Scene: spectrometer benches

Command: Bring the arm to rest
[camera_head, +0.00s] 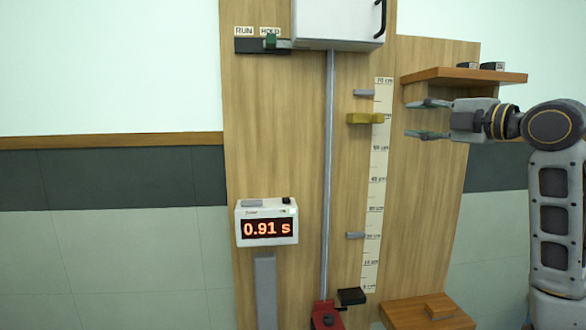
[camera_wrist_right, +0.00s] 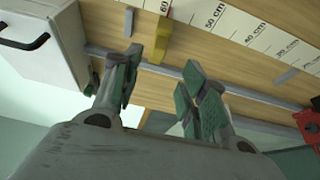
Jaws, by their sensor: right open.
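My right gripper (camera_head: 430,118) is open and empty in the head view, to the right of the vertical scale strip (camera_head: 377,190). Its fingers point left toward the yellow marker (camera_head: 366,118) on the scale, with a gap between them. In the right wrist view the two green-padded fingers (camera_wrist_right: 165,95) are spread apart with nothing between them. The yellow marker also shows there (camera_wrist_right: 161,42), beyond the fingers. My right arm comes in from the right edge of the head view. My left gripper is not in view.
A wooden shelf (camera_head: 465,76) with small dark items sits just above my right gripper. A timer (camera_head: 267,222) reads 0.91 s. A grey vertical rod (camera_head: 328,190) runs down to a red base (camera_head: 326,315). A white box (camera_head: 338,20) is at the top. A low wooden step (camera_head: 427,315) lies below.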

